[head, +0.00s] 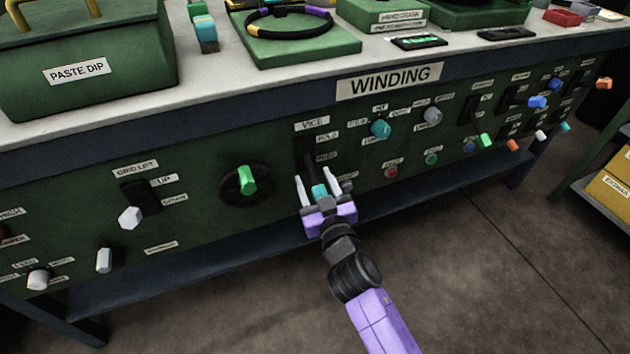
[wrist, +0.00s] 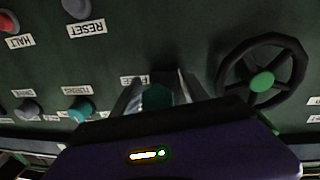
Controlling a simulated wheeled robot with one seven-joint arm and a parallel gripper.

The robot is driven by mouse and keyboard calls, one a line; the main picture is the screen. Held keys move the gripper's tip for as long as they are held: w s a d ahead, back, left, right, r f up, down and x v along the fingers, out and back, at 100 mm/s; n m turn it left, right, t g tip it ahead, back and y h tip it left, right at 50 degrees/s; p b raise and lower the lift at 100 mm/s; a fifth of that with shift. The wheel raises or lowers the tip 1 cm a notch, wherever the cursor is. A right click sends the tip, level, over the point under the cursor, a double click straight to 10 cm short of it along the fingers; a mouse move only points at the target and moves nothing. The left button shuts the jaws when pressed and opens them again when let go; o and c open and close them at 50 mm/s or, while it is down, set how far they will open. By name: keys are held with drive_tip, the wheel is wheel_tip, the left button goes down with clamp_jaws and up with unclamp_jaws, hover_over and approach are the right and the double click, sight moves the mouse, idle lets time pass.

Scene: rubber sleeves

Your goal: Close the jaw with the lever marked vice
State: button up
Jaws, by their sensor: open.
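The vice lever has a teal handle (head: 320,191) and a dark plate below the VICE label (head: 312,123) on the green front panel. HOLD and FREE labels stand beside the plate, HOLD above FREE. The handle sits low, at the FREE end. My gripper (head: 313,178) is open, with one pale finger on each side of the handle. In the wrist view the teal handle (wrist: 157,97) also shows between the fingers, partly hidden by my gripper's body. I cannot tell whether a finger touches it. The jaw is not identifiable in view.
A black handwheel with a green knob (head: 246,181) is left of my gripper. To the right are a teal knob (head: 380,129), a grey knob (head: 432,115) and a red button (head: 391,172). The GRID LIFT lever's white handle (head: 130,217) is farther left.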

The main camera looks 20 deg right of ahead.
clamp_jaws()
idle(1.4)
